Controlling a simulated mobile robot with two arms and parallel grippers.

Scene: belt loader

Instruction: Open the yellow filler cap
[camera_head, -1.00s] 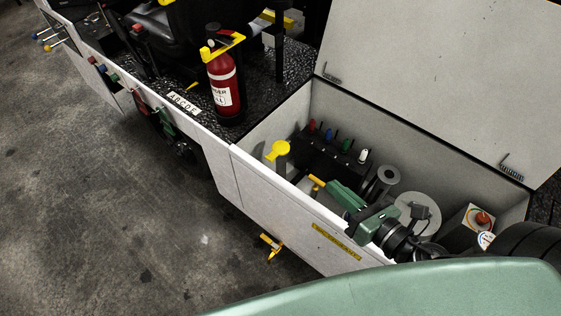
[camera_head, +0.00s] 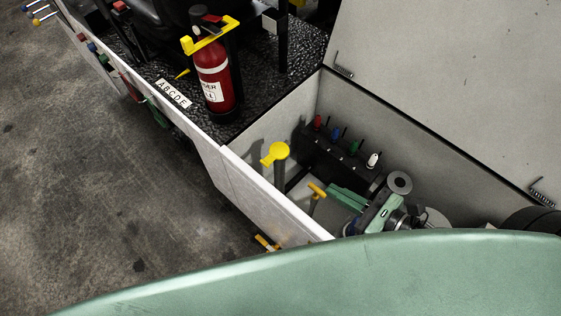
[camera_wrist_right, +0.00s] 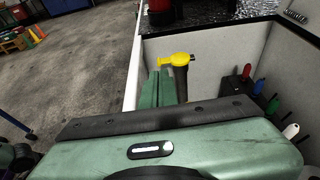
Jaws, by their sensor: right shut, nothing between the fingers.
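The yellow filler cap (camera_head: 276,153) sits on top of an upright dark pipe inside the open white compartment, near its left wall. A short tab sticks out from its left side, and it looks closed. It also shows in the right wrist view (camera_wrist_right: 178,61), just beyond the fingertips. My right gripper (camera_head: 332,190) is inside the compartment, to the right of and below the cap in the head view. Its green fingers are together and empty, apart from the cap. They also show in the right wrist view (camera_wrist_right: 159,74). My left gripper is in neither view.
A yellow T-handle (camera_head: 316,190) stands close to my right fingertips. A dark block with several coloured levers (camera_head: 354,147) lies along the back. A red extinguisher (camera_head: 214,80) stands outside the compartment. The raised lid (camera_head: 450,80) is at right.

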